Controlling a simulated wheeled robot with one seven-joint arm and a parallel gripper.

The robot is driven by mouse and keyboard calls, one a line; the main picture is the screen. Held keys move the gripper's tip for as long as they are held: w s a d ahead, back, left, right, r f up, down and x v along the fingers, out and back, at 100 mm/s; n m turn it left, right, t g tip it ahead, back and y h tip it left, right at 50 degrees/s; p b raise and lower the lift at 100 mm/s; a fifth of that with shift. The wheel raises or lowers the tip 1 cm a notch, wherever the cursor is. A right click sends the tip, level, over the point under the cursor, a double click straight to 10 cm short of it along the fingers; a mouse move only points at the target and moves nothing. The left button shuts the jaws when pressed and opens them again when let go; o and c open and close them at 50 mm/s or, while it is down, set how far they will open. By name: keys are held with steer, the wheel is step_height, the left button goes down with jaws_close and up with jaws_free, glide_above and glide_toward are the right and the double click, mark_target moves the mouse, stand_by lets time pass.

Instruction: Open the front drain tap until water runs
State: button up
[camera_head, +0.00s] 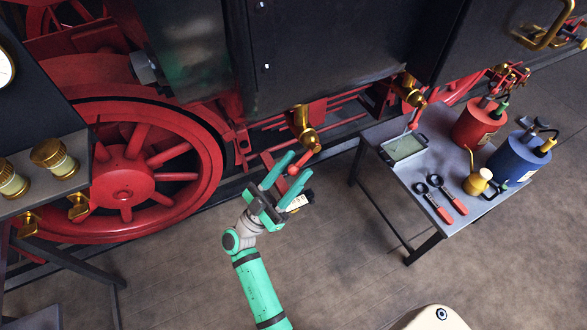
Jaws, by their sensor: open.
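Two brass drain taps with red handles sit low under the dark engine body. The nearer tap (303,128) is just beyond my gripper, and the farther tap (408,90) is to the right, by the table. The picture does not label which is the front one. The nearer tap's red handle (294,170) slants down to the left, and its round end appears between my fingers. My green gripper (299,156) is open, its fingers pointing up towards the tap. Whether a finger touches the handle I cannot tell. No water shows at either tap.
A grey table (390,174) at right holds a tray (404,149), a red can (476,123), a blue can (517,156), a brass oiler (477,182) and red-handled tools (442,198). A big red wheel (125,170) stands left. A bench (80,150) with brass cups is far left. Floor between is clear.

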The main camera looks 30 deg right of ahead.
steer(key=v, duration=1)
steer(key=shift+a+f, duration=0.2)
steer(key=shift+a, duration=0.1)
